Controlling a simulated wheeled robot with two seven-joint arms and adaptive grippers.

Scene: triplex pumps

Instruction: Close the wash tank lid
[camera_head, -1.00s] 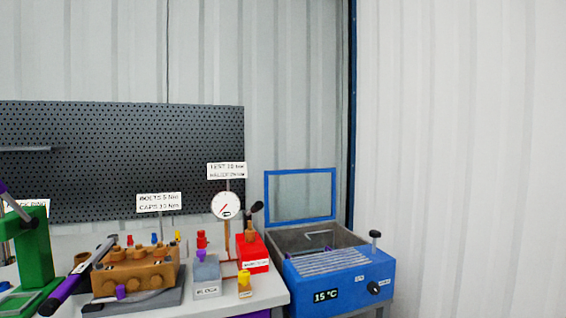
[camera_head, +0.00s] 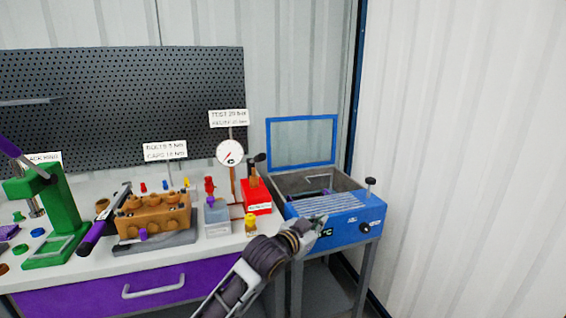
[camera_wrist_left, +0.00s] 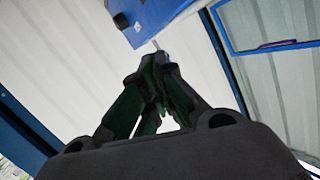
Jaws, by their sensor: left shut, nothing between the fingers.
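The wash tank (camera_head: 345,232) is a blue box on a grey stand at the right end of the bench. Its lid (camera_head: 302,143), a blue frame with a clear pane, stands upright at the tank's back edge, so the tank is open. Part of the blue lid frame also shows in the left wrist view (camera_wrist_left: 262,48). My left gripper (camera_head: 318,222) is in front of the tank's front face, hiding part of its display. In the left wrist view its fingers (camera_wrist_left: 158,62) are together and empty, pointing toward a blue panel. My right gripper is not in view.
The bench (camera_head: 90,268) holds a brown pump block (camera_head: 150,217), a green press (camera_head: 48,215), a dial gauge (camera_head: 230,153) and a red box (camera_head: 257,196) left of the tank. A black knob (camera_head: 370,183) stands on the tank's right. Wall space right of the tank is clear.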

